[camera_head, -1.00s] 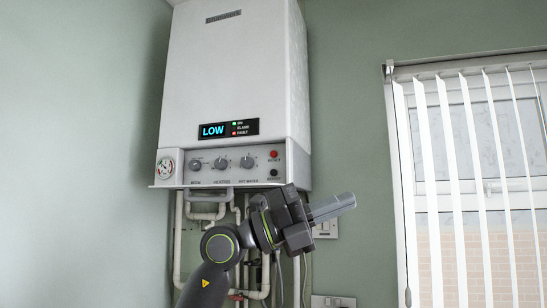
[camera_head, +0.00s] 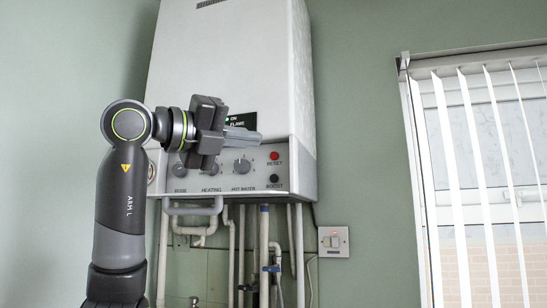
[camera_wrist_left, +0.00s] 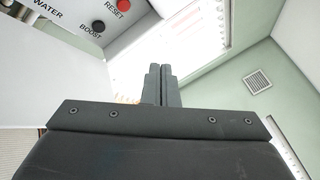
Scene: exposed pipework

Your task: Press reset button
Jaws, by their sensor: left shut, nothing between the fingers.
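The white boiler (camera_head: 255,60) hangs on the wall, with a grey control panel along its bottom. The red reset button (camera_head: 274,156) is at the panel's right, above the dark boost button (camera_head: 274,179). In the left wrist view the red reset button (camera_wrist_left: 124,6) is at the top left, above the boost button (camera_wrist_left: 98,26). My left gripper (camera_head: 258,138) is shut and empty, in front of the panel, its fingers pointing right. Its tips appear a little up and left of the reset button, with no visible contact. The gripper hides most of the display. My right gripper is not in view.
Knobs sit along the panel, the hot water knob (camera_head: 242,166) left of the buttons. Pipes (camera_head: 232,250) run below the boiler. A switch plate (camera_head: 333,241) is on the wall. A window with vertical blinds (camera_head: 480,180) is at the right.

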